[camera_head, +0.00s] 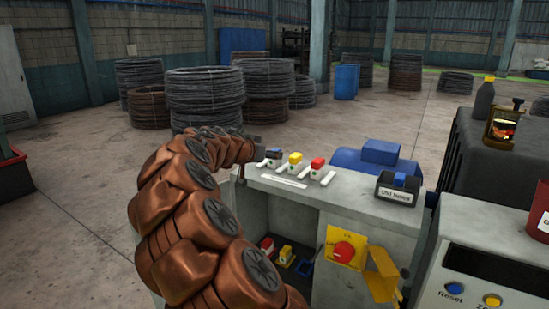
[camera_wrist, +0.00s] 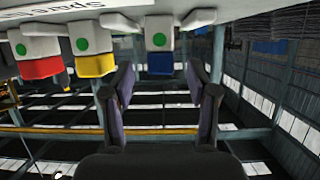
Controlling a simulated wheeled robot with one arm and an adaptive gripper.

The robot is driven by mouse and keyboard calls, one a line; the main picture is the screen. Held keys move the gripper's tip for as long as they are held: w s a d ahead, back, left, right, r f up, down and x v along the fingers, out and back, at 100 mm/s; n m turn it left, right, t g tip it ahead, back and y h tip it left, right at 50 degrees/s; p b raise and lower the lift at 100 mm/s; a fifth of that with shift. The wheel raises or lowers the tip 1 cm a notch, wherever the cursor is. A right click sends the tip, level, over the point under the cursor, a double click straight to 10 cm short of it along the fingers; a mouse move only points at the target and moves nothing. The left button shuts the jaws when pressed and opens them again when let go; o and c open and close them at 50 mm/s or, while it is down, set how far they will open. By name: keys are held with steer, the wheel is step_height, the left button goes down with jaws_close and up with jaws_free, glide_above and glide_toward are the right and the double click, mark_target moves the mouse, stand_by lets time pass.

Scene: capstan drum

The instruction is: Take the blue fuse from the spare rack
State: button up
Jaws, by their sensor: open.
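The spare rack (camera_head: 285,181) is the pale top of the grey cabinet, with a white label on its front. The blue fuse (camera_head: 271,153) stands at its left end, beside the yellow fuse (camera_head: 295,158) and red fuse (camera_head: 317,163). My gripper is at the rack's left end, largely hidden by my arm in the head view. In the wrist view, which looks upside down, my gripper (camera_wrist: 160,78) is open. The blue fuse (camera_wrist: 160,62), with a green dot on its white part, lies between the fingertips. I see gaps on both sides.
A red knob (camera_head: 344,251) on a yellow plate and a yellow flap (camera_head: 382,274) are on the front. An "Old fuses" box (camera_head: 399,194) stands right of the rack.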

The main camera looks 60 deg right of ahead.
steer(key=p+x, duration=0.1)
steer(key=x, duration=0.3)
steer(key=shift+f, duration=0.15)
jaws_close()
stand_by(0.4)
